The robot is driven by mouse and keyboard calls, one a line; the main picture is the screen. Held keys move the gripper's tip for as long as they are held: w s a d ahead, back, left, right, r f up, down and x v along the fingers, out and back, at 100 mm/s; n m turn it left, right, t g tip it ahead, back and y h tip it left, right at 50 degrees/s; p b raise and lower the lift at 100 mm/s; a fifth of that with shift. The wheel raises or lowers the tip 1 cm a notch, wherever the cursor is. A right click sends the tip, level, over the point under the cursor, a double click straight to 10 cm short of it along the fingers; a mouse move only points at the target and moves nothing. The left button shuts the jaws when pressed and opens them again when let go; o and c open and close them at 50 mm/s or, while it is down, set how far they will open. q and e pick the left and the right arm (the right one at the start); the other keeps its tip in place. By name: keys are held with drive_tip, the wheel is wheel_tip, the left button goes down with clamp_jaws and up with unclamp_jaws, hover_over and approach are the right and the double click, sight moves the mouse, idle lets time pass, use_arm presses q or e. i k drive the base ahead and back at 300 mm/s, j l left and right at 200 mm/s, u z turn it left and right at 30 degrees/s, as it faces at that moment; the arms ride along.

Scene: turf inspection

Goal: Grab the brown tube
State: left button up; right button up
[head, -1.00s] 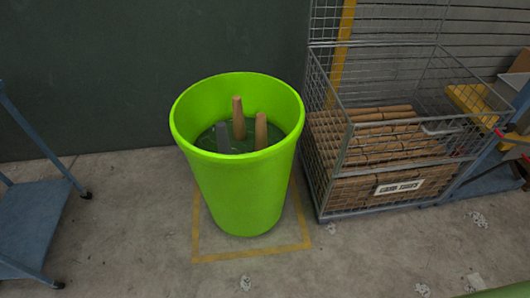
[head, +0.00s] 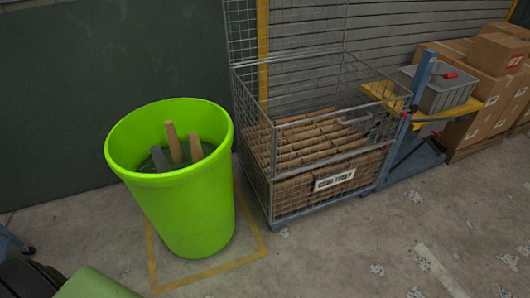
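Two brown tubes stand upright, slightly tilted, in a bright green bin (head: 190,205) at the left; one brown tube (head: 173,142) is taller and the other brown tube (head: 195,149) is beside it on the right. A grey tube (head: 159,159) stands in front of them, to the left. Their lower ends are hidden in the bin. Many more brown tubes (head: 315,140) lie stacked in a wire cage (head: 258,170) to the right of the bin. Neither of my grippers is in view.
A yellow floor outline (head: 215,270) surrounds the bin. A blue stand with a grey crate (head: 440,92) and stacked cardboard boxes (head: 497,55) are at the right. A green and a dark shape, unclear, show bottom left. Front right floor is clear.

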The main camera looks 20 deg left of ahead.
sight(197, 150)
drive_tip(key=j+z, duration=0.1)
drive_tip(key=z, duration=0.4)
drive_tip(key=j+z, duration=0.1)
drive_tip(key=z, duration=0.35)
drive_tip(key=j+z, duration=0.1)
drive_tip(key=z, duration=0.4)
drive_tip(key=j+z, duration=0.1)
drive_tip(key=z, duration=0.35)
drive_tip(key=k+j, duration=0.35)
drive_tip(key=j, duration=0.2)
drive_tip(key=k+j, duration=0.4)
drive_tip(key=j, duration=0.15)
drive_tip(key=k+j+z, duration=0.1)
drive_tip(key=k+j, duration=0.25)
drive_tip(key=j, duration=0.2)
drive_tip(key=k+j, duration=0.4)
drive_tip(key=j, duration=0.1)
